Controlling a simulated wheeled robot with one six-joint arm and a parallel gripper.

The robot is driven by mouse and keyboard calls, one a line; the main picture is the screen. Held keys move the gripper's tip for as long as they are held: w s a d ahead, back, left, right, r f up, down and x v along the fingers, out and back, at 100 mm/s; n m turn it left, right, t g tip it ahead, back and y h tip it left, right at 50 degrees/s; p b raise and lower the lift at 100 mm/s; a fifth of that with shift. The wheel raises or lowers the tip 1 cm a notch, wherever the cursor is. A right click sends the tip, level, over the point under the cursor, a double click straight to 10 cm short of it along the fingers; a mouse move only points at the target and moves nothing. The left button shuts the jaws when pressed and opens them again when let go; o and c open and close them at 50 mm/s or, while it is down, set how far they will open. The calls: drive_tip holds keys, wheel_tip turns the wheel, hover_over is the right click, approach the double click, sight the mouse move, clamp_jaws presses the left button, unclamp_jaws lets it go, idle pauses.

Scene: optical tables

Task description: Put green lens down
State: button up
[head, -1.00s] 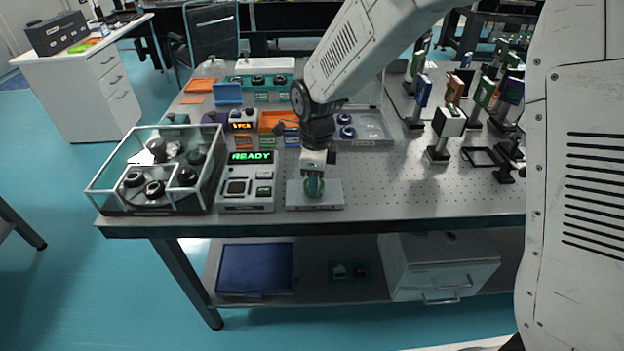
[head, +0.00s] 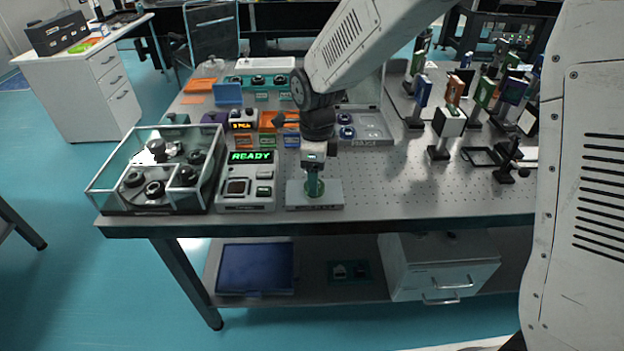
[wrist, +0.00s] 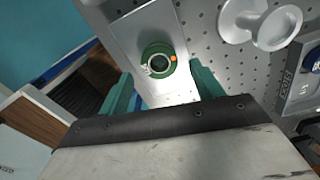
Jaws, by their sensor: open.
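The green lens (wrist: 159,60), a round green ring with an orange mark and dark centre, rests on a pale grey plate (wrist: 145,28) in the wrist view. In the head view the plate (head: 332,197) lies at the table's front edge, with the lens (head: 314,192) on it, partly hidden by my gripper (head: 314,178). In the wrist view my gripper (wrist: 161,76) is open. Its two green fingers stand apart to the left and right of the lens, with gaps between. Nothing is held.
A device reading READY (head: 247,188) stands left of the plate, beside a glass-walled box (head: 153,196). Several mounted optics (head: 449,121) stand at the right. The perforated tabletop (head: 400,185) right of the plate is clear.

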wheel_tip(320, 180, up, 10)
drive_tip(key=s+d+r+n, duration=0.5)
drive_tip(key=d, duration=0.3)
drive_tip(key=s+d+n, duration=0.4)
drive_tip(key=s+n, duration=0.1)
drive_tip(key=s, duration=0.2)
drive_tip(key=s+d+r+n, duration=0.1)
drive_tip(key=s+d+n, duration=0.4)
drive_tip(key=s, duration=0.3)
drive_tip(key=s+d+n+t, duration=0.1)
drive_tip(key=s+d+n, duration=0.3)
drive_tip(key=s, duration=0.3)
drive_tip(key=shift+s+d+r+n, duration=0.15)
drive_tip(key=shift+d+r+n, duration=0.15)
drive_tip(key=shift+n, duration=0.5)
